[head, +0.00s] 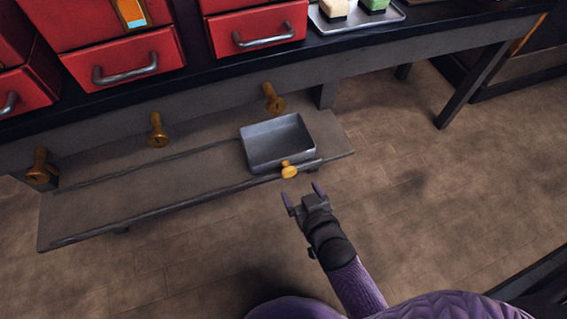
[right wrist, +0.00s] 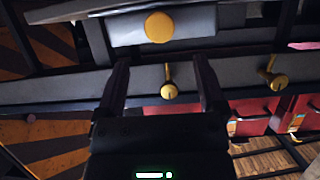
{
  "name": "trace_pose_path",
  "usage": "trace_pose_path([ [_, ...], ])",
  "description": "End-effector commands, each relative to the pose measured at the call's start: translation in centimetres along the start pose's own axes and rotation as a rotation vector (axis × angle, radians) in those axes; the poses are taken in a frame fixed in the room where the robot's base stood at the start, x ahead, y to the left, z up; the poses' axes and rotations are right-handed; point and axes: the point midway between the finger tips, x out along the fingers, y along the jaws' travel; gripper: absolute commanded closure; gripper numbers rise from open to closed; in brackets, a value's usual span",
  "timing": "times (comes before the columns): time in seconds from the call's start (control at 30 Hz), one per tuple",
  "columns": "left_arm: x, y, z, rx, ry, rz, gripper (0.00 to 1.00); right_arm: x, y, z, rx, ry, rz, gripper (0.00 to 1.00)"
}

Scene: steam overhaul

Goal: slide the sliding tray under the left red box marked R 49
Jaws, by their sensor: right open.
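The sliding tray (head: 262,134) is a shallow grey open tray, empty, at the right part of a low shelf rail under the bench. Its yellow knob (head: 289,170) faces me; in the right wrist view the knob (right wrist: 159,27) shows beyond my fingertips, roughly centred between them. My right gripper (head: 303,194) is open and empty, a little short of the knob and not around it. Red boxes (head: 120,62) with grey handles stand on the bench at left, and another red box (head: 255,30) stands further right. I cannot read the marking R 49 on any. My left gripper is not in view.
The low shelf (head: 110,205) is clear left of the tray. Brass pegs (head: 157,130) stick out from the bench front above it, one (head: 273,98) just behind the tray. A small tray (head: 355,20) with blocks is on the bench. The floor around my right arm is free.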

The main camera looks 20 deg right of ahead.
Motion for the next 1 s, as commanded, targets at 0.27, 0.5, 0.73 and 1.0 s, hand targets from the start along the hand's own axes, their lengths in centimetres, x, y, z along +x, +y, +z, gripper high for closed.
trace_pose_path([
  [0.27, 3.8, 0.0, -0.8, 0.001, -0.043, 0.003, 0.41, 7.0, 0.0, 0.5, -0.002, -0.002, 0.0, 0.1],
  [0.5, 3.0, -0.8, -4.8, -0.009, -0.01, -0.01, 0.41, 8.5, 0.0, 0.0, -0.002, 0.001, 0.001, 0.1],
  [0.73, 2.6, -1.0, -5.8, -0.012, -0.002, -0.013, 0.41, 8.8, 0.0, -0.2, -0.002, 0.002, 0.001, 0.1],
  [1.0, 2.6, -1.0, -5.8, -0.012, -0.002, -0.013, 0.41, 8.8, 0.0, -0.2, -0.002, 0.003, 0.001, 0.32],
])
